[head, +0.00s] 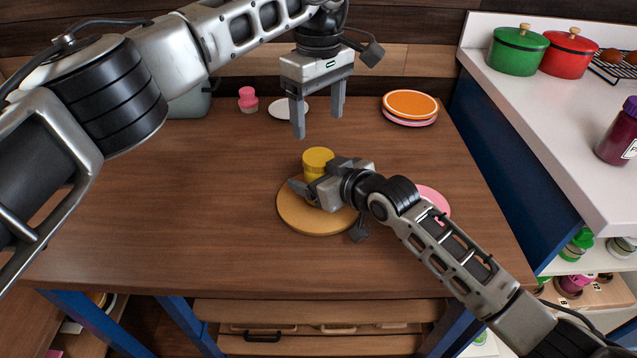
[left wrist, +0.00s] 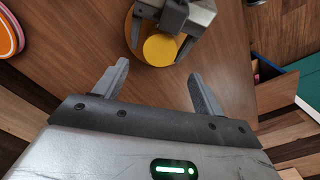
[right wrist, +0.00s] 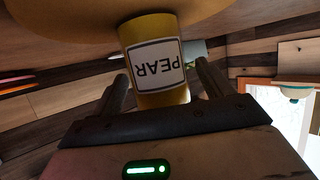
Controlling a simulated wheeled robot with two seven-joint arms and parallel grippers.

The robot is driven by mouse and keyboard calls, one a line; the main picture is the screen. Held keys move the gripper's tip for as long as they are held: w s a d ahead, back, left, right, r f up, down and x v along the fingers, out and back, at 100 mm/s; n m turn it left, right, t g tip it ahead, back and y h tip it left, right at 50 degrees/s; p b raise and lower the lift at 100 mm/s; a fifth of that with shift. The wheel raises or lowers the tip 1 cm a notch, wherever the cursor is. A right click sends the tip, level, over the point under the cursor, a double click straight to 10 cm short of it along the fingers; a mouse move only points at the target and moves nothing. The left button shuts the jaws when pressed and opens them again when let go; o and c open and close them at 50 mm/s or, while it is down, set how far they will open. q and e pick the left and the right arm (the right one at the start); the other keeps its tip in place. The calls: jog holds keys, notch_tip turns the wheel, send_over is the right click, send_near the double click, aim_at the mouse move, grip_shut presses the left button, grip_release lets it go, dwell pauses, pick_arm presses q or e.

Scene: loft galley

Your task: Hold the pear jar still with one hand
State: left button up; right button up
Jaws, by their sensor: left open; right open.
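The pear jar (head: 318,158), yellow with a yellow lid, stands upright on a round wooden board (head: 300,222) on the table. Its PEAR label (right wrist: 155,67) faces the right wrist camera. My right gripper (head: 316,177) is open, low over the board, with its fingers on either side of the jar; contact cannot be made out. It partly hides the jar in the head view. My left gripper (head: 318,124) is open and empty, above and behind the jar. The jar's round lid (left wrist: 160,49) shows beyond its fingertips in the left wrist view.
A pink plate (head: 436,200) lies right of the board, partly behind my right arm. Stacked plates (head: 410,104), a white plate (head: 289,108) and a pink object (head: 248,99) are at the back. A white counter (head: 560,120) with pots stands right. The table's left is clear.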

aim_at(319, 157)
jog(key=shift+c, duration=0.3)
grip_shut()
pick_arm(q)
jog(key=n, duration=0.4)
jog(key=shift+f, duration=0.1)
jog(key=shift+n, duration=0.3)
jog(key=shift+f, duration=3.9)
jog(key=c, duration=1)
jog(key=n, duration=0.3)
